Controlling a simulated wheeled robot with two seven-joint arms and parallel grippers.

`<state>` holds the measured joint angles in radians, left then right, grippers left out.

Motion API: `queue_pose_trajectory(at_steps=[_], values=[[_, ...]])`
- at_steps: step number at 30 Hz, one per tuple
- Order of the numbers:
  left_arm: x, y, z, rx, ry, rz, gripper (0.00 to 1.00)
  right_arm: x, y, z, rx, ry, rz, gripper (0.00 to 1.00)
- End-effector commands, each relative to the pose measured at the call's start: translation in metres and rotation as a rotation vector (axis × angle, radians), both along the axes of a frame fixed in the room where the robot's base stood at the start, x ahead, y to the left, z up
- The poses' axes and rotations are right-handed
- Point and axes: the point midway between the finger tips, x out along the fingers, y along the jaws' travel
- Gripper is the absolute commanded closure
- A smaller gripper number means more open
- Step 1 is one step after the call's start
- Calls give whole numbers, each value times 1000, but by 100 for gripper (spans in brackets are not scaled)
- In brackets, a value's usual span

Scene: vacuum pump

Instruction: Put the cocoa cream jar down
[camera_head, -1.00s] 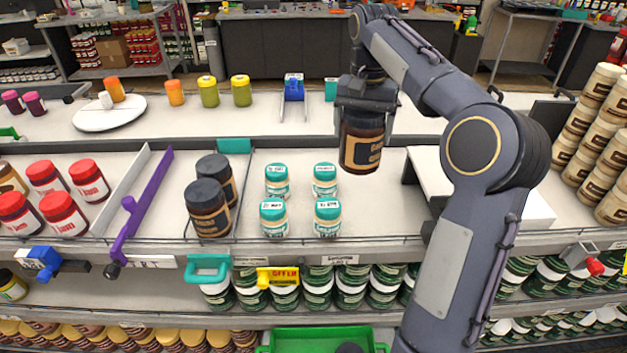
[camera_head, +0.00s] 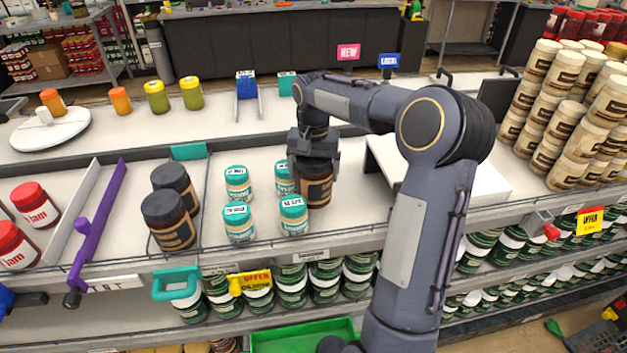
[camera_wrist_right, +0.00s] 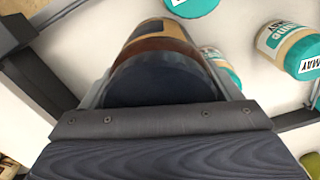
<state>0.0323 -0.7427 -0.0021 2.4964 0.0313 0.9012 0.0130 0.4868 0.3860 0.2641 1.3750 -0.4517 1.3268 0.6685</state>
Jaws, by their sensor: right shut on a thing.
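The cocoa cream jar (camera_head: 315,187) is a dark brown jar with a dark lid and a tan label. It is upright at shelf height, just right of the small teal-lidded jars (camera_head: 239,222). My right gripper (camera_head: 313,165) is shut on it from above, around the lid. In the right wrist view the jar's dark lid (camera_wrist_right: 160,78) fills the space between the fingers. I cannot tell whether its base touches the shelf. Two similar dark-lidded jars (camera_head: 168,222) stand left of the teal-lidded jars, behind a thin wire divider. My left gripper is not in view.
A white raised platform (camera_head: 440,170) lies right of the held jar. Stacked cream jars (camera_head: 560,120) stand at far right. A purple divider (camera_head: 98,225) and red-lidded jam jars (camera_head: 36,204) are at left. A wire rail (camera_head: 330,236) runs along the shelf's front edge.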

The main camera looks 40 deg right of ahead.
Motion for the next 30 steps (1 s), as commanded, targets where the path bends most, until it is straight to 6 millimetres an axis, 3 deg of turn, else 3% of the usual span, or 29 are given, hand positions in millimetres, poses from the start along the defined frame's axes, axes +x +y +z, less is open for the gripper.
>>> queue_pose_trajectory(at_steps=[8,20,21,24,30], values=[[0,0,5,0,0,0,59,0,0,-34,1,-1,1,64],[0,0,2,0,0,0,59,0,0,-40,-1,-2,1,64],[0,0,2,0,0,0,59,0,0,-41,1,1,1,13],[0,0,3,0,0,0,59,0,0,-40,1,1,1,0],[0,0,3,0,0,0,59,0,0,-40,1,1,1,0]])
